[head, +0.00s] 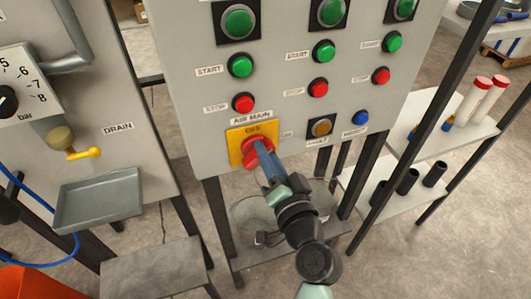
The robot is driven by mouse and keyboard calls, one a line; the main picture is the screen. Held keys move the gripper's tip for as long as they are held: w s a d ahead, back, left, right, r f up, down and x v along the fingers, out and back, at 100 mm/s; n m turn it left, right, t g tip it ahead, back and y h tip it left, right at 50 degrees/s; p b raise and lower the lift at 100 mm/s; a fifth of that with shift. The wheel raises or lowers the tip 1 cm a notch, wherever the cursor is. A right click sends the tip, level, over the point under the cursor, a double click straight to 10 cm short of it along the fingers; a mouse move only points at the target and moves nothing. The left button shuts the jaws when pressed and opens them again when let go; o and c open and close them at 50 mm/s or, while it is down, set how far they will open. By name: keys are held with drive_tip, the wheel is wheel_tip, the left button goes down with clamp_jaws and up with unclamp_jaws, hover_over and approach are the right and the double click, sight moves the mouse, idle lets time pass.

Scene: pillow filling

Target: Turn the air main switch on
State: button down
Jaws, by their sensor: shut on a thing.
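The air main switch (249,152) is a red rotary handle on a yellow plate (238,134), low on the grey control panel under an "AIR MAIN" label. The plate's top edge carries small lettering that I cannot read for sure. My gripper (261,147) reaches up from below right and its fingers are shut on the red handle. The fingers and wrist hide the right part of the handle, so its exact angle is hard to tell.
Green and red buttons (244,103) sit above the switch. An amber button (320,127) and a blue button (361,118) are close at the right. A grey tray (98,199) and yellow drain valve (84,153) are at the left. A shelf (455,140) stands at the right.

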drive_tip(key=shift+d+f+m+p, duration=0.1)
drive_tip(key=shift+f+m+p, duration=0.1)
drive_tip(key=shift+m, duration=1.2)
drive_tip(key=shift+d+f+m+p, duration=0.15)
drive_tip(key=shift+f+m, duration=0.1)
drive_tip(key=shift+m, duration=1.15)
drive_tip(key=shift+f+m+p, duration=0.2)
drive_tip(key=shift+m, duration=1.2)
drive_tip(key=c, duration=0.7)
unclamp_jaws()
